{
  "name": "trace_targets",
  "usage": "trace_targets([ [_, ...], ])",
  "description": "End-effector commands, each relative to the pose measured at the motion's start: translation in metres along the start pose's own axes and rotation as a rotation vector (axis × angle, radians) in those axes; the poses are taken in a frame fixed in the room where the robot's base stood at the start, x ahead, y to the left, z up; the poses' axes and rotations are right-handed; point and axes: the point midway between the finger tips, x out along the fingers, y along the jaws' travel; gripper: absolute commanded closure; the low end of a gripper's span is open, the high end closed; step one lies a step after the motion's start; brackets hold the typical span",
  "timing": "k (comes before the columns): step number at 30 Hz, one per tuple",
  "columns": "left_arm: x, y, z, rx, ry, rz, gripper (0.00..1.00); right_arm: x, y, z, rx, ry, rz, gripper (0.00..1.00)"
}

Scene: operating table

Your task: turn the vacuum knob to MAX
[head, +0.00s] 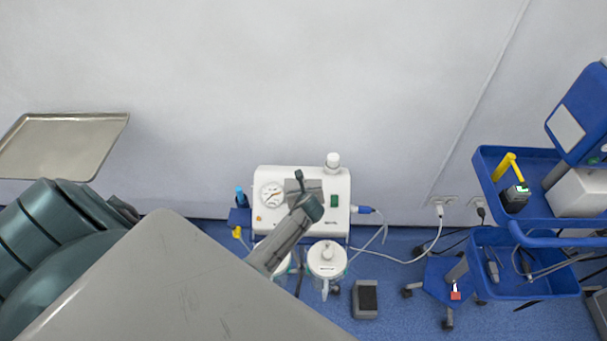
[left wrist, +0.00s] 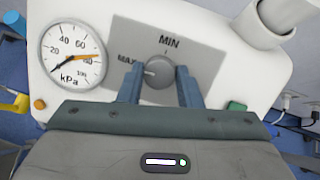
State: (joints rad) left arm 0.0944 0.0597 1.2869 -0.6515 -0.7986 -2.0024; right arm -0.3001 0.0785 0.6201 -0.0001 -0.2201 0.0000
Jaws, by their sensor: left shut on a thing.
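The white vacuum unit (head: 269,217) stands against the wall in the head view. Its grey dial plate (left wrist: 205,60), marked MIN at the top and MAX at the left, fills the middle of the left wrist view. The round grey knob (left wrist: 160,72) sits on this plate, its pale mark facing left, near the MAX label. My left gripper (left wrist: 160,84) is shut on the knob, one blue-grey finger on each side. In the head view my left gripper (head: 301,187) covers the knob. The kPa gauge (left wrist: 73,57) is left of the plate. My right gripper is in neither view.
A white-lidded canister (head: 327,259) hangs below the unit, beside my left arm. A grey foot pedal (head: 365,299) lies on the blue floor. A blue cart (head: 541,216) stands at the right. A metal tray (head: 62,145) is at the upper left.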

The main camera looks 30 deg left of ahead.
Motion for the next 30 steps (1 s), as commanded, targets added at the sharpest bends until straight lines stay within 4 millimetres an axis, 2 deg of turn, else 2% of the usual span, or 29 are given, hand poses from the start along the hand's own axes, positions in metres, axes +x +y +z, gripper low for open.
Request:
trace_targets([
  [18, 0.0003, 0.0014, -0.0025, 0.043, 0.002, -0.007, 0.91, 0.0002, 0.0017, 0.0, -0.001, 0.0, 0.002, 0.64],
  [19, 0.0003, 0.0014, -0.0025, 0.043, 0.002, -0.007, 0.64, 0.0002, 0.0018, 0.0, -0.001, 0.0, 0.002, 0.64],
  [22, 0.0002, 0.0012, -0.0022, 0.042, 0.001, -0.007, 0.47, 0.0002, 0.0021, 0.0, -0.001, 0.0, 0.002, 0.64],
  [30, -0.0002, 0.0006, -0.001, 0.041, -0.001, -0.009, 0.47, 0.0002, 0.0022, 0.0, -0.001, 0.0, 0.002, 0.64],
])
